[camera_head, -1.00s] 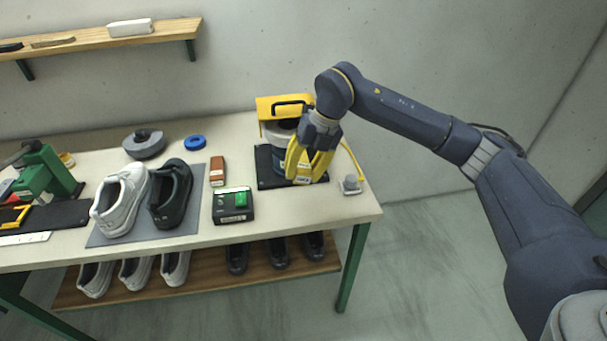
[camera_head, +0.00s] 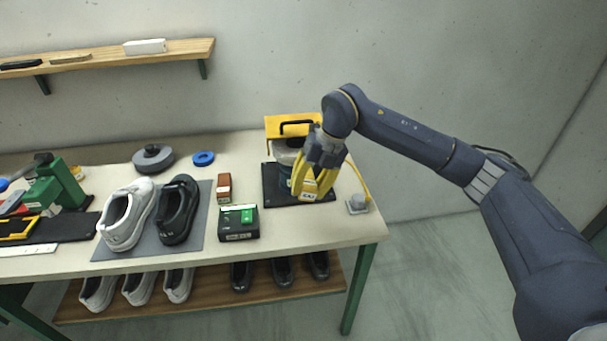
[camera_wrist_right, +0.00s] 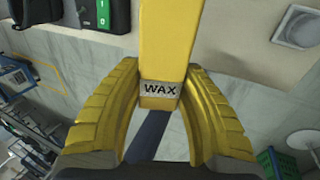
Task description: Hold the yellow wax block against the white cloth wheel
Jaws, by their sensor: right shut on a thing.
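The yellow wax block (camera_wrist_right: 165,45) shows in the right wrist view, with a white label reading WAX near its end. My right gripper (camera_head: 313,188) is shut on it, a yellow finger on each side. In the head view the gripper points down in front of the buffing machine, and its fingers hide most of the block. The white cloth wheel (camera_head: 287,151) shows partly under the yellow guard, behind the gripper. I cannot tell whether the block touches it. My left gripper is not in view.
The yellow guard (camera_head: 292,126) overhangs the wheel. A black and green switch box (camera_head: 238,223), a brown block (camera_head: 224,188) and a blue ring (camera_head: 203,158) lie left of the machine. A white shoe (camera_head: 126,216) and a black shoe (camera_head: 178,210) stand on a grey mat (camera_head: 205,205).

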